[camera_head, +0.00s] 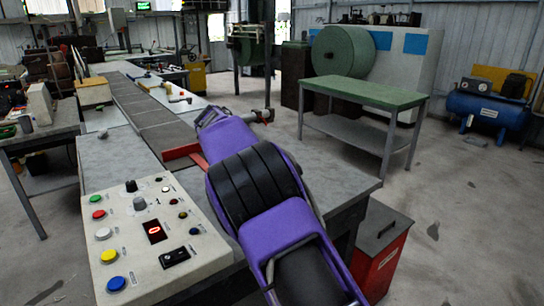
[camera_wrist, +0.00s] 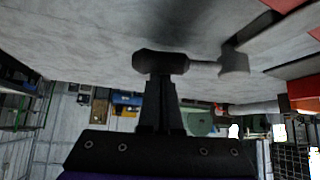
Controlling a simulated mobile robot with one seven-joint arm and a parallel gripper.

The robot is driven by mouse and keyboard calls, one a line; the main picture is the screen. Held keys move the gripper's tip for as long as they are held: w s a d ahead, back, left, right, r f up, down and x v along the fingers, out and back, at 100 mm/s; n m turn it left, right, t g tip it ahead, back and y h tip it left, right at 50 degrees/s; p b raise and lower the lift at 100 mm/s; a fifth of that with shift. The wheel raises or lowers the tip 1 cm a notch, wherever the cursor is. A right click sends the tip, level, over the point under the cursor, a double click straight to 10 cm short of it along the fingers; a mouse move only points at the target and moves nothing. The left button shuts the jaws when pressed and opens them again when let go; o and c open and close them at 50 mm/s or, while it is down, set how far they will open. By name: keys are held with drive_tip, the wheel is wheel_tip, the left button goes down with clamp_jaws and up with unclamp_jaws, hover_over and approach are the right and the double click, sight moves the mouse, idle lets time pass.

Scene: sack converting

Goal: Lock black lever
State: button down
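The black lever (camera_wrist: 160,62) shows in the wrist view as a dark, thick handle on a grey metal shaft (camera_wrist: 205,68), which runs right to a bracket (camera_wrist: 235,65). My gripper (camera_wrist: 160,82) comes up from the bottom of that view with its narrow black fingers close together. Its fingertips are at the handle and overlap its lower edge; I cannot tell whether they touch it. Nothing shows between the fingers. In the head view my purple arm covers the gripper, and the lever cannot be made out clearly.
A control panel (camera_head: 150,235) with coloured buttons and knobs stands left of my arm on the grey table (camera_head: 115,160). A red bar (camera_head: 181,151) lies beside the arm. A red bin (camera_head: 382,250) stands at the right. A green-topped table (camera_head: 365,92) stands behind, with open floor around.

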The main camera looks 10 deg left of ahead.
drive_tip(key=shift+s+a+m+g+h+p, duration=0.5)
drive_tip(key=shift+s+m+h, duration=0.2)
drive_tip(key=shift+m, duration=0.4)
drive_tip(key=shift+s+a+p, duration=0.2)
drive_tip(key=shift+s+p, duration=0.1)
drive_tip(key=shift+s, duration=0.1)
